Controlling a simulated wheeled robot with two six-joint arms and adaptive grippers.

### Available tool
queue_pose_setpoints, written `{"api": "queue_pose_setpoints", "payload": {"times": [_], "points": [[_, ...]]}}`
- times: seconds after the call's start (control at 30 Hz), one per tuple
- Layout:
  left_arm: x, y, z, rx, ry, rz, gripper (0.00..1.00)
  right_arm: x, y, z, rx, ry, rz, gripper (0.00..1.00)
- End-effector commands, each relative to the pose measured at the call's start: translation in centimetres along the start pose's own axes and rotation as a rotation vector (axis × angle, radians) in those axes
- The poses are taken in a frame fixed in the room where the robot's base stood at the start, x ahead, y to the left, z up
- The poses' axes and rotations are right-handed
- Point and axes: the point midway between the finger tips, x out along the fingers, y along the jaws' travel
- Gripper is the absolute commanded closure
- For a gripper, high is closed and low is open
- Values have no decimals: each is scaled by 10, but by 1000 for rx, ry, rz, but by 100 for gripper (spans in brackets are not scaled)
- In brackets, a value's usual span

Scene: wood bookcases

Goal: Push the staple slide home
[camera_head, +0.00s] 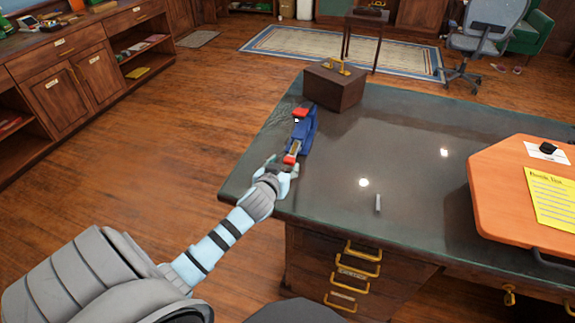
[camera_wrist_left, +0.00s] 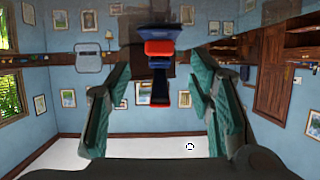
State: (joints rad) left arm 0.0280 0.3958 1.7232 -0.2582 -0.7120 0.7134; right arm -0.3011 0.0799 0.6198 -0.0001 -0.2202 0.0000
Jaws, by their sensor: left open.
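A blue stapler (camera_head: 303,132) with red parts lies near the left edge of the dark desk (camera_head: 345,150). A slide with a red end (camera_head: 290,159) sticks out of its near end, toward my left gripper. My left gripper (camera_head: 281,167) is open right at this near end. In the left wrist view the stapler (camera_wrist_left: 160,32) shows end-on beyond the two green-padded fingers. A red piece (camera_wrist_left: 160,48) is above, and the dark slide (camera_wrist_left: 160,88) lies between the fingers. I cannot tell whether a finger touches it. My right gripper is not in view.
A wooden box (camera_head: 333,86) with a brass item on top stands behind the stapler. A small grey piece (camera_head: 378,202) is on the desk to the right. An orange board (camera_head: 500,190) with a yellow sheet is at the far right. The desk's middle is clear.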

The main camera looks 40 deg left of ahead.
Motion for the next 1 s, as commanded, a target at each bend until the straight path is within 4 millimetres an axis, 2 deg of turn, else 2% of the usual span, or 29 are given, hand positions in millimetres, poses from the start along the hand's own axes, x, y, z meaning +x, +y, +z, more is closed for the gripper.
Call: {"api": "queue_pose_setpoints", "payload": {"times": [0.03, 0.1, 0.2, 0.33, 0.57, 0.87, 1.0], "points": [[14, 0, 3, -2, 1, -2, 52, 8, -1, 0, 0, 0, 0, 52], [30, 0, 3, -2, 0, -1, 52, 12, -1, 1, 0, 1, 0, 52], [44, 0, 2, 0, 0, -1, 52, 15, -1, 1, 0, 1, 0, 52], [52, 0, 1, 1, 0, 0, 52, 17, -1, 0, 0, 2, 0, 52], [53, 0, 1, 1, -1, 1, 52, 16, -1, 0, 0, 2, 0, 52], [52, 0, 1, 1, -1, 0, 100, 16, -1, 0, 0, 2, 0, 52], [52, 0, 1, 1, -1, 0, 100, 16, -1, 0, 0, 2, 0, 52]]}}
